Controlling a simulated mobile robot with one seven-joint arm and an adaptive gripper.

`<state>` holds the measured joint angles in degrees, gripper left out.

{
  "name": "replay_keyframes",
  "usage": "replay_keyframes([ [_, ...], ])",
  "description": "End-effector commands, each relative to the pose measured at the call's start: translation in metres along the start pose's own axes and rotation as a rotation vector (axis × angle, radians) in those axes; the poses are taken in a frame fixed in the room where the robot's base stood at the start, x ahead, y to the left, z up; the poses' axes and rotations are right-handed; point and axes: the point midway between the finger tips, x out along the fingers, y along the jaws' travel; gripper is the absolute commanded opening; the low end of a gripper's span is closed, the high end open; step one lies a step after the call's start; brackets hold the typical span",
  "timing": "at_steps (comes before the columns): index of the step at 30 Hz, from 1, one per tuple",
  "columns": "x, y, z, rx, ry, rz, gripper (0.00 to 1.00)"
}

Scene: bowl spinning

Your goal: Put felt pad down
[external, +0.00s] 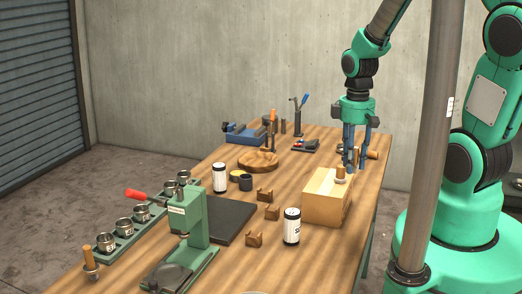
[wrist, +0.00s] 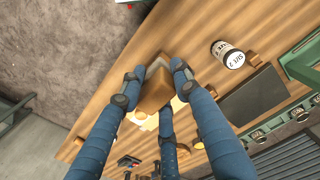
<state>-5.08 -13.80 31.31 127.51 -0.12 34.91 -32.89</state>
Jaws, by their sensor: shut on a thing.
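My gripper (external: 355,168) hangs with its blue fingers pointing down, over the right side of the table near a pale wooden box (external: 320,208). In the wrist view, the fingers of my gripper (wrist: 152,88) close around a brown block-shaped thing (wrist: 154,93), which I take to be the felt pad. Its underside is hidden, and I cannot tell whether it touches anything below. In the external view the fingers hide most of what they hold. A small wooden knob (external: 340,173) on a pale base shows at the box top, just left of the fingertips.
A labelled can (external: 291,227), small wooden cradles (external: 254,239) and a dark mat (external: 222,219) lie left of the box. A green press (external: 190,225) stands in front. A round wooden piece (external: 258,161) and a blue vise (external: 245,134) are farther back.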

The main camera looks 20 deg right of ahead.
Motion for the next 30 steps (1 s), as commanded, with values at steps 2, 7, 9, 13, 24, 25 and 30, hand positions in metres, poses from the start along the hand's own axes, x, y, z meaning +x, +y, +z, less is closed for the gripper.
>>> replay_keyframes([
  [2, 0.001, -0.004, 0.005, 0.003, 0.0, 0.0, 0.05],
  [7, 0.023, -0.003, 0.004, 0.003, -0.001, -0.001, 0.05],
  [9, 0.03, -0.003, 0.004, 0.003, -0.003, -0.002, 0.05],
  [13, 0.044, -0.003, 0.004, 0.002, -0.002, -0.001, 0.05],
  [24, 0.051, -0.003, 0.003, 0.002, 0.0, 0.0, 0.05],
  [25, 0.051, -0.003, 0.003, 0.002, 0.0, 0.0, 0.05],
  [30, 0.051, -0.002, 0.002, 0.002, 0.0, 0.0, 0.05],
])
